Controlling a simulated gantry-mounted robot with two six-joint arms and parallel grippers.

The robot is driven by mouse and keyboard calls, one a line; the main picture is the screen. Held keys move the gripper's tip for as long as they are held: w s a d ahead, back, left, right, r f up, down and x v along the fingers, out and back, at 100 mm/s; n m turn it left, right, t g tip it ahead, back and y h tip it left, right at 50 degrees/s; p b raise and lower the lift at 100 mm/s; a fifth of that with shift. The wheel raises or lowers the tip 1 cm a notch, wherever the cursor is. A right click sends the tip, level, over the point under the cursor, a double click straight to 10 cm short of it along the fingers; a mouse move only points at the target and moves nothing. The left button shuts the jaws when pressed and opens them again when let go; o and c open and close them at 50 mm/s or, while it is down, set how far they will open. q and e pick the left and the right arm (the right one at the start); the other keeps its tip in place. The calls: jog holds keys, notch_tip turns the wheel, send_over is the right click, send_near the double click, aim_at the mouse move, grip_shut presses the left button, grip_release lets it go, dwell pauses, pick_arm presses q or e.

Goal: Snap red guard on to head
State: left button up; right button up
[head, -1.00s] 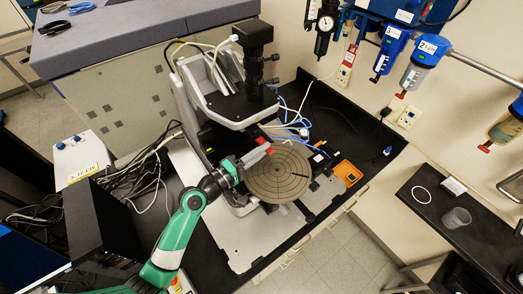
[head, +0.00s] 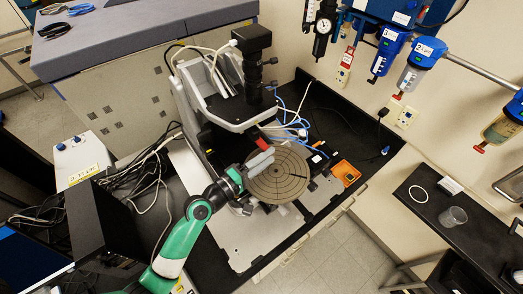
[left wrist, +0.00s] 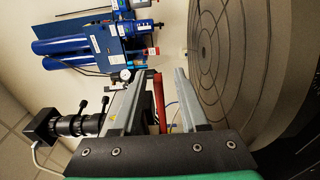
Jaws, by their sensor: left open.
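My left gripper (head: 264,157) is over the left part of the round dark stage (head: 284,180) in the head view. It is open, and its two grey fingers also show apart in the left wrist view (left wrist: 160,75). A red part (head: 265,142), which looks like the red guard, shows just above the fingers under the instrument's column. In the left wrist view a narrow red bar (left wrist: 159,102) lies in the gap between the fingers. I cannot tell whether it touches either finger or how it sits on the head. The head itself is mostly hidden.
A black camera and lens column (head: 254,60) stands above the instrument frame. An orange tray (head: 346,173) sits right of the stage. Blue and white tubes (head: 294,122) run behind the stage. Loose cables (head: 140,175) lie left of the instrument.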

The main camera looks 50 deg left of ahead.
pick_arm(q)
jog(key=d+p, duration=0.1)
jog(key=d, duration=0.1)
jog(key=d+p, duration=0.1)
jog(key=d, duration=0.1)
jog(key=shift+s+d+r, duration=0.1)
jog(key=shift+s+r, duration=0.05)
jog(key=shift+s, duration=0.05)
jog(key=shift+d+p, duration=0.55)
jog(key=shift+d, duration=0.15)
jog(key=shift+s+f, duration=0.15)
jog(key=shift+f, duration=0.05)
jog(key=s+b, duration=0.3)
jog(key=s, duration=0.8)
jog(key=shift+s+b, duration=0.25)
jog(key=shift+b, duration=0.1)
